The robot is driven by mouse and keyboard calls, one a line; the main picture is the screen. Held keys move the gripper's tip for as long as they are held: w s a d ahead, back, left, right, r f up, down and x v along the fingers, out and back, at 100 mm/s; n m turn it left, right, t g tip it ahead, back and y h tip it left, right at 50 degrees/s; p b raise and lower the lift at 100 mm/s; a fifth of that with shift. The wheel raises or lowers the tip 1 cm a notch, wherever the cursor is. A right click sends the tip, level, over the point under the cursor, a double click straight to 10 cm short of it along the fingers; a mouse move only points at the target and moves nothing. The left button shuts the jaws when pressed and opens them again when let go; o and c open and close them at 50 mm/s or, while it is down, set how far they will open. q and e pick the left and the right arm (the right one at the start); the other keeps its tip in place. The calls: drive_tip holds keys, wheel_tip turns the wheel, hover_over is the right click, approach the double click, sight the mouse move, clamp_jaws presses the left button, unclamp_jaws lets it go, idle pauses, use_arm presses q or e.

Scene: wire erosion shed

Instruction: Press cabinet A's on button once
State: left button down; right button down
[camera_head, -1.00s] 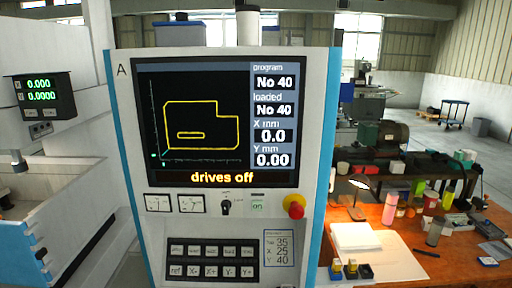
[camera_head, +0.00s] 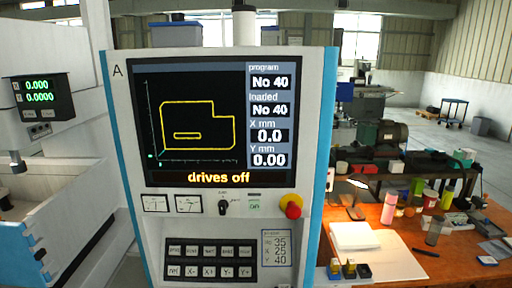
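Cabinet A (camera_head: 120,120) stands upright in front of me, white with blue edges and the letter A at its top left. Its screen (camera_head: 195,110) shows a yellow outline, "No 40" twice, X 0.0, Y 0.00 and "drives off". The pale green on button (camera_head: 254,205) sits below the screen, between a black rotary switch (camera_head: 223,207) and a red emergency knob (camera_head: 291,206) on a yellow collar. Nothing covers the button. Neither of my grippers is in view.
A keypad (camera_head: 210,261) with two rows of keys and a small label (camera_head: 277,247) are lower on the panel. At right, an orange bench (camera_head: 400,245) holds paper, a lamp, bottles and small tools. A white machine (camera_head: 60,170) with a small readout stands at left.

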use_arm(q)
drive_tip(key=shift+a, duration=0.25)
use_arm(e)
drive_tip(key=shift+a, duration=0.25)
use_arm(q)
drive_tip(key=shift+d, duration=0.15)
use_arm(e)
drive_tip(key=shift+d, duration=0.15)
